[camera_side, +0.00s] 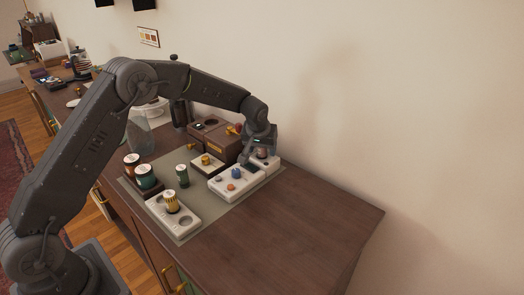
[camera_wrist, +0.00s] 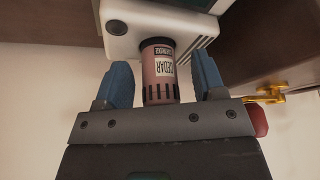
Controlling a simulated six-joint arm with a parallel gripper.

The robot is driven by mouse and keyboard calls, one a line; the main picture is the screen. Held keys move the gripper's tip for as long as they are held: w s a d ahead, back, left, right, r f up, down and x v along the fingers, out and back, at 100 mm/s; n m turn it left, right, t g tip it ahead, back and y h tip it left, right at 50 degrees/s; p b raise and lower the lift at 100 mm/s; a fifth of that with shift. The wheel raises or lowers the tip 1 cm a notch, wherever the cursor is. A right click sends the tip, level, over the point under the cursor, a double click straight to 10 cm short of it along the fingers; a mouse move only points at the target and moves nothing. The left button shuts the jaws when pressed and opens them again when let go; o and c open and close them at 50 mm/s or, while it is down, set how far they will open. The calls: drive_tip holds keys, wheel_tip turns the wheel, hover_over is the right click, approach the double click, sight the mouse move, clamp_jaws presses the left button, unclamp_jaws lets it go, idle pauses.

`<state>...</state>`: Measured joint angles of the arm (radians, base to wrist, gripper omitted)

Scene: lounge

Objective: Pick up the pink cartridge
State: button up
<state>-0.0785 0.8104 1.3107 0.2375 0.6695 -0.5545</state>
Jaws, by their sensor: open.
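The pink cartridge (camera_wrist: 158,72) is in the wrist view, with a white label that reads upside down and a dark ribbed end. It sits at a white block (camera_wrist: 115,28). My gripper (camera_wrist: 165,85) is open, with one blue finger on each side of the cartridge and a visible gap on both sides. In the side view my gripper (camera_side: 262,150) is over the white block at the back right of the mat. Only a small pinkish part of the cartridge (camera_side: 262,154) shows there, and the rest is hidden.
Brown boxes (camera_side: 224,141) stand behind. Several dark and striped cylinders, including a green one (camera_side: 182,175), stand to the left. The right of the wooden top (camera_side: 310,215) is clear.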

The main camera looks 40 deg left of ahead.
drive_tip(key=c, duration=1)
